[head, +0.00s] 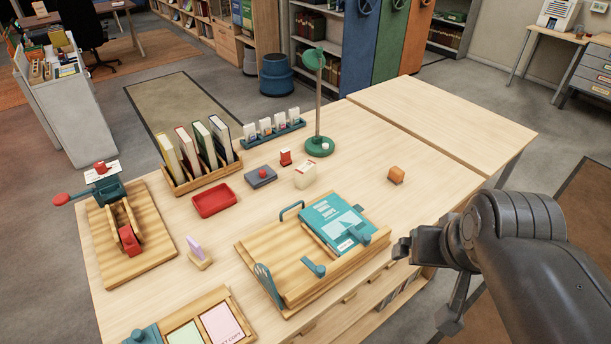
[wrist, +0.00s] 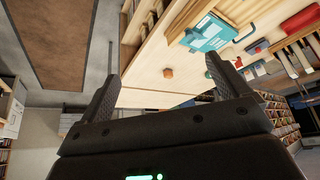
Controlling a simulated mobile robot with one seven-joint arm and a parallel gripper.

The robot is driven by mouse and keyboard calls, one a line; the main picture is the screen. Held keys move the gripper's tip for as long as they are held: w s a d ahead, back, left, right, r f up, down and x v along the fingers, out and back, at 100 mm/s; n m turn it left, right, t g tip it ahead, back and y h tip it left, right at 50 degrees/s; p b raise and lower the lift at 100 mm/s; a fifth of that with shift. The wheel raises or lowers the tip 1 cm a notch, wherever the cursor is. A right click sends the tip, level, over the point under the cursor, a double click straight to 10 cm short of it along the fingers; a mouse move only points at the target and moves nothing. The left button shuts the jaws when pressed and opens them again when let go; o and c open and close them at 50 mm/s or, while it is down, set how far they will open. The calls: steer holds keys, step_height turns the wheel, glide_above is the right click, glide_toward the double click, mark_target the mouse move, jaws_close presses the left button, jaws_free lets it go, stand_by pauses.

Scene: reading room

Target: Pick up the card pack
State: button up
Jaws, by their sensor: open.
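Nothing is plainly marked as the card pack. A small cream box (head: 305,175) with a red-and-white top stands mid-table in the head view and looks most like one.
A wooden tray (head: 262,256) holds a teal book (head: 335,222) near my gripper. A green lamp (head: 318,145), a book rack (head: 178,186), a red tray (head: 215,200) and a grey-blue pad (head: 261,177) stand farther left. The tabletop around the orange-brown block is clear.

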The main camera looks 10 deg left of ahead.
steer(key=w+a+r+n, duration=0.1)
steer(key=w+a+n, duration=0.1)
steer(key=w, duration=0.4)
steer(key=w+a+r+n, duration=0.1)
steer(key=w+a+r, duration=0.1)
steer(key=w, duration=0.4)
steer(key=n+g+y, duration=0.3)
steer(key=n+y, duration=0.1)
steer(key=n, duration=0.5)
glide_above(310, 168)
steer(key=s+d, duration=0.1)
steer(key=d, duration=0.1)
step_height(310, 168, down, 22)
steer(key=x, duration=1)
steer(key=shift+s+a+f, duration=0.15)
steer(key=shift+s+f, duration=0.05)
steer(key=shift+s, duration=0.05)
steer(key=c, duration=1.1)
